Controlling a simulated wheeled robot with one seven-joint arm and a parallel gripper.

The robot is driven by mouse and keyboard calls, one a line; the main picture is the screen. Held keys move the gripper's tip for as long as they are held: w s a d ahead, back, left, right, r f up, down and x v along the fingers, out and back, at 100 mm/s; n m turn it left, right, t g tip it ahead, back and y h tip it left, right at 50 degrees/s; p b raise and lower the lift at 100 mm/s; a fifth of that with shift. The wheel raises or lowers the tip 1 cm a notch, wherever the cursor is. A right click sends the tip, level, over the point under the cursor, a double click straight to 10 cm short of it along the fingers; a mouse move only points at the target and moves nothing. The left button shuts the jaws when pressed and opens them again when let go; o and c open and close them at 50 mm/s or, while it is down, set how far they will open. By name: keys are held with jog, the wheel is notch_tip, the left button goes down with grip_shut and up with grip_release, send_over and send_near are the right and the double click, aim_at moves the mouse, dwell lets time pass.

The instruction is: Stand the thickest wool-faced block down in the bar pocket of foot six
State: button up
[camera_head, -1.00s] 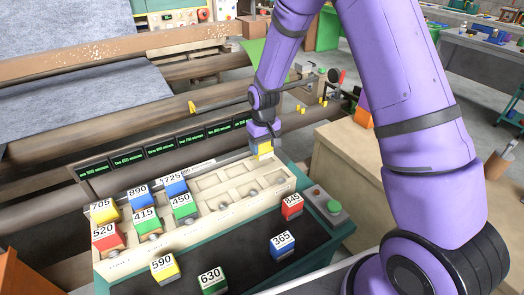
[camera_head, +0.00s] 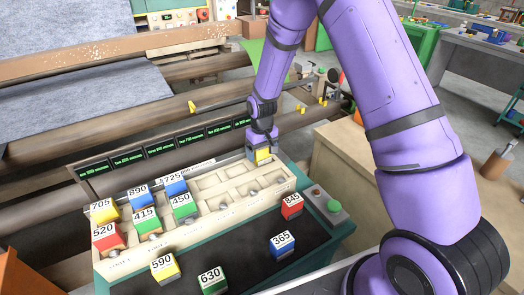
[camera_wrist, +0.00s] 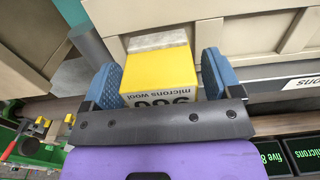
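My gripper (camera_head: 262,150) is at the far right end of the back row of the cream pocket rack (camera_head: 215,205). Cream pocket walls (camera_wrist: 275,30) are close by.
Blocks 705, 890, 725, 520, 415 and 450 (camera_head: 182,206) occupy the rack's left part. Blocks 590 (camera_head: 164,268), 630 (camera_head: 212,279), 365 (camera_head: 283,245) and 845 (camera_head: 292,206) stand on the dark front surface. Display screens (camera_head: 160,148) line the back. A green button box (camera_head: 332,206) is at right.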

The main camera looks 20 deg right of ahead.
jog(key=shift+r, duration=0.1)
notch_tip(320, 180, up, 12)
jog(key=shift+f, duration=0.25)
jog(key=s+d+r+m+t, duration=0.1)
jog(key=s+d+r, duration=0.1)
jog(key=s+r, duration=0.65)
jog(key=s+d+r+t, duration=0.2)
jog(key=s+r, duration=0.3)
jog(key=r, duration=0.7)
jog(key=s+d+r+t, duration=0.1)
jog(key=s+r, duration=0.2)
jog(key=s, duration=0.7)
jog(key=s+d+r+m+t, duration=0.1)
jog(key=s+d+r, duration=0.1)
jog(key=s, duration=0.8)
jog(key=shift+s+r, duration=0.3)
jog(key=shift+r, duration=0.15)
